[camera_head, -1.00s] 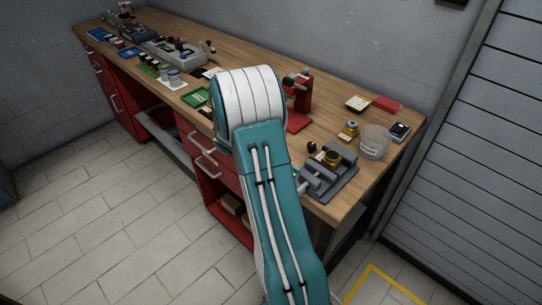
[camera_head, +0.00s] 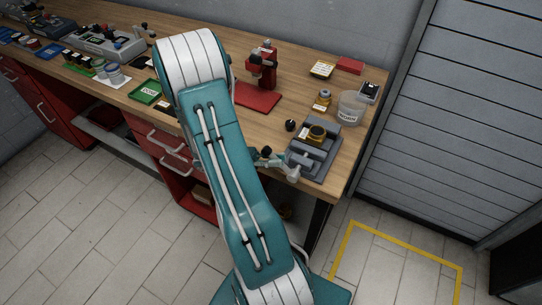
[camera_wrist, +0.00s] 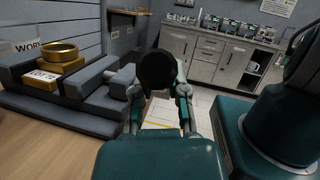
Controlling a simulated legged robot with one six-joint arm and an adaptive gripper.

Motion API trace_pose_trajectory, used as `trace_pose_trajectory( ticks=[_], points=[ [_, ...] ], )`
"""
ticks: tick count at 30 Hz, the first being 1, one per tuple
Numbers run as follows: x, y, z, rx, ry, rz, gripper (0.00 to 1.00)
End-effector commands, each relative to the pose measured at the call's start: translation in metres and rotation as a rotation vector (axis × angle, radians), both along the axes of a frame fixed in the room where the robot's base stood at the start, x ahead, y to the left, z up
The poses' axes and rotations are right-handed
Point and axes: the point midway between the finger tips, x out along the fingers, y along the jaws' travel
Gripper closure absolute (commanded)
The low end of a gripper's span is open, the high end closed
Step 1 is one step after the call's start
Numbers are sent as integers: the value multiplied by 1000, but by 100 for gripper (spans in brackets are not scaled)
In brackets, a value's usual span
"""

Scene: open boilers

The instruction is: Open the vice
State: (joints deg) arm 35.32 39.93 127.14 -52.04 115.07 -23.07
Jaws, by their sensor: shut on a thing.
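The grey vice (camera_head: 327,158) sits at the right front corner of the wooden workbench. A brass ring part (camera_head: 316,133) sits between its jaws; the ring (camera_wrist: 60,53) also shows in the wrist view on a yellow block (camera_wrist: 42,79). The vice body (camera_wrist: 85,98) fills the left of the wrist view. My gripper (camera_head: 280,163) is at the vice's front left side. In the wrist view my gripper (camera_wrist: 160,92) is shut on the vice handle, whose round black knob (camera_wrist: 157,68) shows between the fingers. The rest of the handle is mostly hidden.
A red press (camera_head: 262,75) stands behind and left of the vice. A clear beaker (camera_head: 350,108), a small jar (camera_head: 322,99) and a black round knob (camera_head: 290,125) are near it. Drawers are under the bench. Floor (camera_head: 390,250) is free at right.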

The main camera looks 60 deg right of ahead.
Motion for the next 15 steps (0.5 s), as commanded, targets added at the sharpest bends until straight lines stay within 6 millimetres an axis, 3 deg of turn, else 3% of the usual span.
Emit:
trace_pose_trajectory(
  ticks=[7,8,9,10,15],
  points=[
    [1,-1,1,-4,2,3,100],
    [1,-1,1,-4,2,3,67],
    [1,0,1,-3,2,1,49],
    [1,0,1,-3,2,1,45],
    [1,0,1,-1,2,1,45]
  ],
)
